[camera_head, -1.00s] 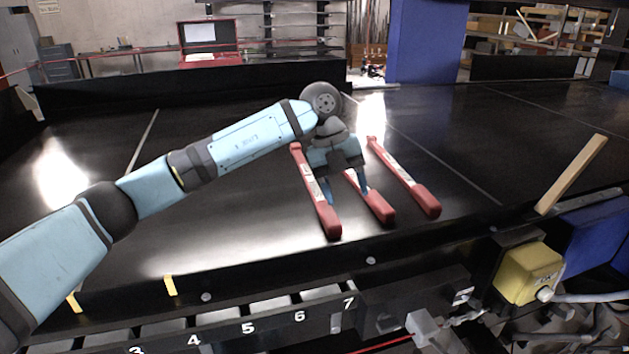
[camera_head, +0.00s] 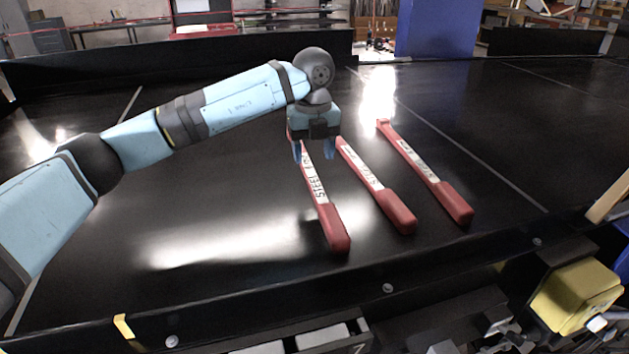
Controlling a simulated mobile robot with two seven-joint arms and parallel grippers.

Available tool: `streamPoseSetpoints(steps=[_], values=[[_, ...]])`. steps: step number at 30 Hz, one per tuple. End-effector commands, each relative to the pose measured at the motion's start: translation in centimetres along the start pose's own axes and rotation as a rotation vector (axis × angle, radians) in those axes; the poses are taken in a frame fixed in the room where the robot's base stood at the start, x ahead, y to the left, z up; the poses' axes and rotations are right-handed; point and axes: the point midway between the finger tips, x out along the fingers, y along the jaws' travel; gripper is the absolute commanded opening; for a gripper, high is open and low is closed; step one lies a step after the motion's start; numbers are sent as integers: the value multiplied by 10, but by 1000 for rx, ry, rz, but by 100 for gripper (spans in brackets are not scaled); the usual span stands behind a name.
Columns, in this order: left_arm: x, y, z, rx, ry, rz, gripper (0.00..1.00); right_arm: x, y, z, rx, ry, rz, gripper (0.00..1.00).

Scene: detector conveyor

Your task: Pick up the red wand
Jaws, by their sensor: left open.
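Three red wands with white labels lie side by side on the black conveyor surface. The left wand (camera_head: 322,197) has its far end hidden behind my left gripper. The middle wand (camera_head: 375,186) and the right wand (camera_head: 425,172) lie to its right, apart from each other. My left gripper (camera_head: 313,153) points down with its blue fingers apart, over the far part of the left wand. The fingers appear one on each side of that wand. I cannot tell how high they are above the belt. My right gripper is not in view.
The black conveyor (camera_head: 220,210) is clear to the left and far right of the wands. A raised rail runs along its near edge. A yellow box (camera_head: 575,295) and a wooden piece (camera_head: 610,198) are at the lower right. A blue panel (camera_head: 437,28) stands behind.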

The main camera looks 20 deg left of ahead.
Motion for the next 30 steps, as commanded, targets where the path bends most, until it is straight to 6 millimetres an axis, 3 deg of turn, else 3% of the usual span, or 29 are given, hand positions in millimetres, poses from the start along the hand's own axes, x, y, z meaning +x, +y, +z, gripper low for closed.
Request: streamPoseSetpoints(steps=[10, 18, 25, 30], values=[[24, 0, -3, 1, 2, 1, 57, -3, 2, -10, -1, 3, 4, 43], [61, 1, -7, 1, 1, 0, 57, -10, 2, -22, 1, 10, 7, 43], [65, 0, -7, 1, 0, -1, 57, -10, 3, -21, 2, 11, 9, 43], [65, 0, -7, 1, 0, -1, 18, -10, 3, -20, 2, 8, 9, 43]])
